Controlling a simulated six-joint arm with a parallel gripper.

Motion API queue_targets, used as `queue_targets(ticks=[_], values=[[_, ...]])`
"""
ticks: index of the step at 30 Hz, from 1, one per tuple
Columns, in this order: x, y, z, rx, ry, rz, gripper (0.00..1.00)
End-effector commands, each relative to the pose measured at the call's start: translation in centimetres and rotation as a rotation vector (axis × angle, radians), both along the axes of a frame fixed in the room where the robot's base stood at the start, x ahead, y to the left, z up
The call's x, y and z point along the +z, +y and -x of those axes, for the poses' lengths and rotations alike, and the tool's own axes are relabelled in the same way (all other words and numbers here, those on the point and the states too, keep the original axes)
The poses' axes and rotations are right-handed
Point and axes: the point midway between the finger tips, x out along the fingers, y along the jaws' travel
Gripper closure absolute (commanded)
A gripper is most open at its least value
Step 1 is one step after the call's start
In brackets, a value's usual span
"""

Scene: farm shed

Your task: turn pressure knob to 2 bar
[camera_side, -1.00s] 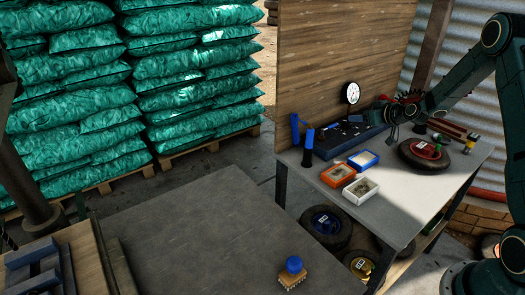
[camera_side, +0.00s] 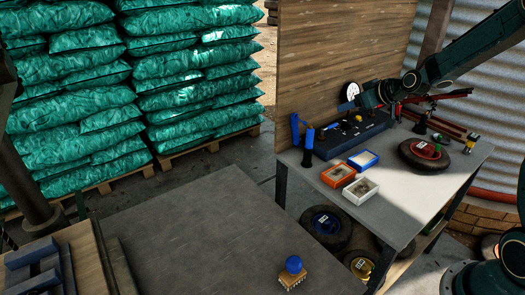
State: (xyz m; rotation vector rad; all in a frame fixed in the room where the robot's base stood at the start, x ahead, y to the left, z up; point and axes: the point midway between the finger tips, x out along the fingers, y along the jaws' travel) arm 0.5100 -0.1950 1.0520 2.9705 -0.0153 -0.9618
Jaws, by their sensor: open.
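A dark blue panel (camera_side: 335,143) lies on the far side of the workbench, against the wooden board. Small dark and light fittings sit on its top. The pressure knob is too small to tell from these other fittings. A round white dial gauge (camera_side: 350,88) stands behind the panel, its lower part covered by my gripper. My gripper (camera_side: 347,106) is open and empty, reaching in from the right above the panel, in front of the gauge. Its fingertips are small and dark, and I cannot tell whether they touch anything.
Blue-handled tools (camera_side: 307,146) stand left of the panel. Orange (camera_side: 338,176), white (camera_side: 360,188) and blue (camera_side: 363,160) trays lie in front of it. A red-hubbed wheel (camera_side: 423,153) and red tools (camera_side: 445,127) are at right. A grey table (camera_side: 190,235) is mostly clear, with a blue-knobbed brush (camera_side: 293,266).

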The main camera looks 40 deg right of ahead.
Motion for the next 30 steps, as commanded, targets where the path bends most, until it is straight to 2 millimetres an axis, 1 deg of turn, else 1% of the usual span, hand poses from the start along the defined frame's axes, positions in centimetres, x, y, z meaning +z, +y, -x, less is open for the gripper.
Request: queue_targets(ticks=[6,16,20,23,26,30], values=[[0.5,0.8,0.4,0.008,0.012,0.000,0.39],[0.5,0.8,0.4,0.008,0.013,0.000,0.39],[0.3,0.5,0.2,0.005,0.009,0.000,0.39],[-0.2,-0.3,-0.1,-0.005,0.001,-0.001,0.39],[-1.2,-1.5,-0.7,-0.019,-0.016,-0.002,0.39],[-3.2,-4.2,-1.7,-0.052,-0.053,-0.006,0.39]])
